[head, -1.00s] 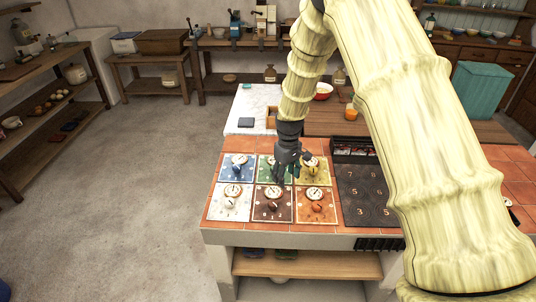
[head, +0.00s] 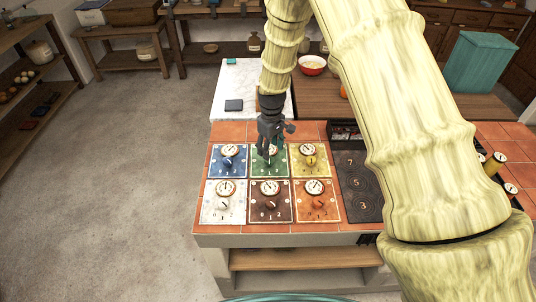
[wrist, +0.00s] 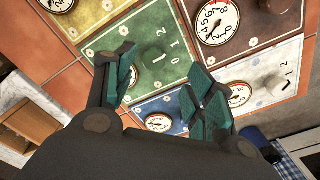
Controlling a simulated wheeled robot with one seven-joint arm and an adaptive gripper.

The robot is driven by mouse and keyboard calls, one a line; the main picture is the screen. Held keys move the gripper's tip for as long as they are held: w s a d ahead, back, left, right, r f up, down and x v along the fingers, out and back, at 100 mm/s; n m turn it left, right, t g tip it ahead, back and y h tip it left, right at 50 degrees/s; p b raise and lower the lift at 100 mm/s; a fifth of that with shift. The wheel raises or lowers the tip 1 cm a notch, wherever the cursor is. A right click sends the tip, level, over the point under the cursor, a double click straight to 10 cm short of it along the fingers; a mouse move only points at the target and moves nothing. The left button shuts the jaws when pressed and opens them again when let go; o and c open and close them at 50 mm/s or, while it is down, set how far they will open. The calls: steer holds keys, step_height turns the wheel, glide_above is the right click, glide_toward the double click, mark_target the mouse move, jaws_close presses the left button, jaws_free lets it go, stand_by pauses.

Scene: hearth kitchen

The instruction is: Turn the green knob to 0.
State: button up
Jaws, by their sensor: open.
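The green panel (head: 258,171) is in the back row, middle, of a block of panels on the tiled counter. My gripper (head: 268,156) is above it and hides much of its dial and knob in the head view. In the wrist view the green knob (wrist: 152,57) shows on the green panel (wrist: 180,65), beside the marks 0, 1 and 2. I cannot tell which mark it points to. My gripper (wrist: 160,86) is open, its teal-padded fingers apart.
A blue panel (head: 228,168) is left of the green one and a yellow panel (head: 309,170) is right. White, brown (head: 270,214) and orange panels form the front row, each with a dial and knob. A dark numbered plate (head: 355,195) lies further right.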

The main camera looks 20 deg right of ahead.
mark_target(271, 160)
steer(key=w+f, duration=0.1)
steer(key=f, duration=0.1)
steer(key=f+p, duration=0.1)
steer(key=f, duration=0.1)
steer(key=w+f, duration=0.1)
steer(key=f, duration=0.2)
steer(key=shift+w+p, duration=0.3)
steer(key=shift+s, duration=0.4)
steer(key=shift+s+d+r, duration=0.15)
steer(key=shift+s+r, duration=0.35)
steer(key=shift+s, duration=0.15)
steer(key=shift+w+f, duration=0.65)
steer(key=c, duration=0.5)
steer(key=shift+w, duration=0.1)
steer(key=c, duration=0.3)
steer(key=shift+r, duration=0.1)
steer(key=shift+c, duration=1)
